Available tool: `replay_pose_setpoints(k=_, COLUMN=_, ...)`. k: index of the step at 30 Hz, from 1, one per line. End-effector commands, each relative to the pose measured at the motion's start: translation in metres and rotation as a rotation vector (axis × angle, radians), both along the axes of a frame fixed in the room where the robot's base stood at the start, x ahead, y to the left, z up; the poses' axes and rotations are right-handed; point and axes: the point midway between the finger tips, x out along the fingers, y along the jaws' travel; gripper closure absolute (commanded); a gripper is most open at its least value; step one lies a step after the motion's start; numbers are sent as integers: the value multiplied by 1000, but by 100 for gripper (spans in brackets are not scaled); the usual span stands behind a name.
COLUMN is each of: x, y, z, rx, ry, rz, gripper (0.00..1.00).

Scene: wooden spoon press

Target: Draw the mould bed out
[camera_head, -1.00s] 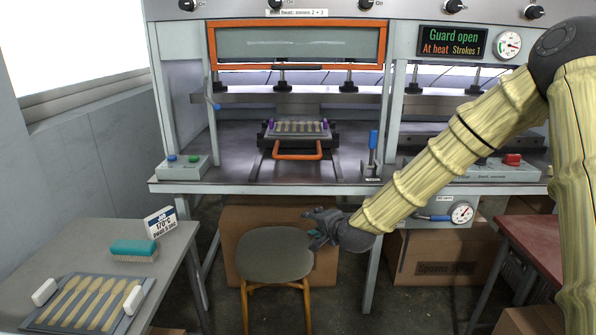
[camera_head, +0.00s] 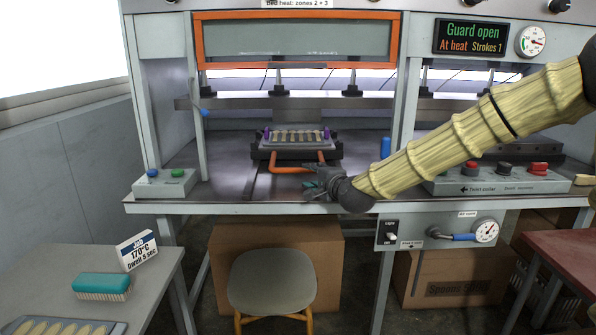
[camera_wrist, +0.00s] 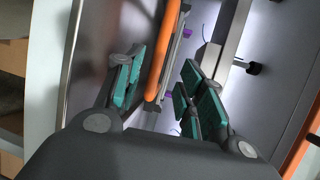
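The mould bed (camera_head: 274,153) is a dark block on the press table, under the raised press heads, with several wooden spoons on top and purple pegs at its corners. Its orange loop handle (camera_head: 279,169) sticks out in front; it also shows in the wrist view (camera_wrist: 166,50). My gripper (camera_head: 324,180) is at the right end of the handle in the head view and hides part of it. In the wrist view my gripper (camera_wrist: 160,88) is open, with green-padded fingers on either side of the handle's line. I see no clear contact.
The orange-framed guard (camera_head: 295,66) is up, and the display (camera_head: 470,37) reads "Guard open". Button boxes stand left (camera_head: 166,184) and right (camera_head: 500,183) on the press table. A blue-handled lever (camera_head: 386,147) is right of the bed. A stool (camera_head: 272,281) stands below.

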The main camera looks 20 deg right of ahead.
Motion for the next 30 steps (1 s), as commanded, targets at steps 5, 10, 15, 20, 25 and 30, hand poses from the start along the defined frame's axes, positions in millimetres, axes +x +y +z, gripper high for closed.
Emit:
replay_pose_setpoints(k=5, x=26, y=5, z=-7, rx=-3, ry=0, rz=2, gripper=61)
replay_pose_setpoints(k=10, x=54, y=8, z=-11, rx=-3, ry=0, rz=2, gripper=61)
replay_pose_setpoints(k=15, x=77, y=11, z=-15, rx=-3, ry=0, rz=2, gripper=61)
replay_pose_setpoints(k=20, x=90, y=12, z=-18, rx=-2, ry=0, rz=0, gripper=61)
replay_pose_setpoints(k=25, x=95, y=13, z=-18, rx=0, ry=0, rz=1, gripper=61)
replay_pose_setpoints(k=30, x=95, y=12, z=-18, rx=0, ry=0, rz=1, gripper=61)
